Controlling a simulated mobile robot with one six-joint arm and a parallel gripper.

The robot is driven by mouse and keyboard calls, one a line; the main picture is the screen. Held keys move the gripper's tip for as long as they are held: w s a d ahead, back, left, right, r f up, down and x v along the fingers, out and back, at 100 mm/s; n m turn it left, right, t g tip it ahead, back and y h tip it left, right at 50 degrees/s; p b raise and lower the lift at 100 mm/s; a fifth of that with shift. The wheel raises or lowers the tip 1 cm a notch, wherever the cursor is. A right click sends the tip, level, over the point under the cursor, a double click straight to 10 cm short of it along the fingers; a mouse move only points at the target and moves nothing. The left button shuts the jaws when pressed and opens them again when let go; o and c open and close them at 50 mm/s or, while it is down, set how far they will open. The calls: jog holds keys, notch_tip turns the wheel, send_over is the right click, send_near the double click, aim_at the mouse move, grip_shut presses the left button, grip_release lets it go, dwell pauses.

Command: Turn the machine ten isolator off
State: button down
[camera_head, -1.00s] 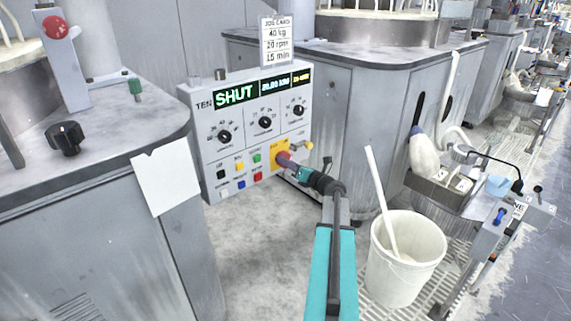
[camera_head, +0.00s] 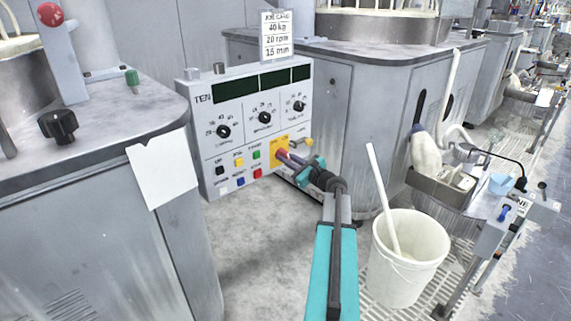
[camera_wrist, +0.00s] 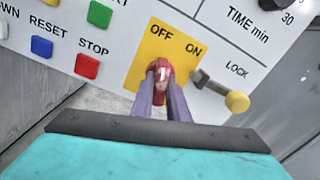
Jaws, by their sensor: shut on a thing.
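The isolator is a red handle (camera_wrist: 162,76) on a yellow plate (camera_wrist: 143,57) marked OFF and ON, at the lower right of the panel marked TEN (camera_head: 204,125). In the wrist view the handle points up, towards the OFF side of the plate. My gripper (camera_wrist: 160,90) is shut on it, with a finger on each side. In the head view my gripper (camera_head: 288,158) meets the yellow plate and hides most of the handle. The panel's display (camera_head: 262,83) is dark.
A brass-ended lock pin (camera_wrist: 237,101) sticks out just right of the handle. STOP (camera_wrist: 87,66), RESET (camera_wrist: 42,47) and other buttons lie to the left. A white bucket (camera_head: 405,262) with a stick stands right of my arm.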

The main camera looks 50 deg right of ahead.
jog(key=n+b, duration=0.3)
jog(key=n, duration=0.2)
jog(key=shift+r, duration=0.15)
jog(key=shift+n, duration=0.3)
jog(key=c, duration=1.7)
grip_release()
jog(key=shift+s, duration=0.1)
jog(key=s+p, duration=0.1)
jog(key=s, duration=0.3)
jog(key=s+p, duration=0.1)
jog(key=s, duration=0.4)
jog(key=s+a+p, duration=0.1)
jog(key=s, duration=0.3)
jog(key=shift+s, duration=0.3)
jog(key=shift+s, duration=0.1)
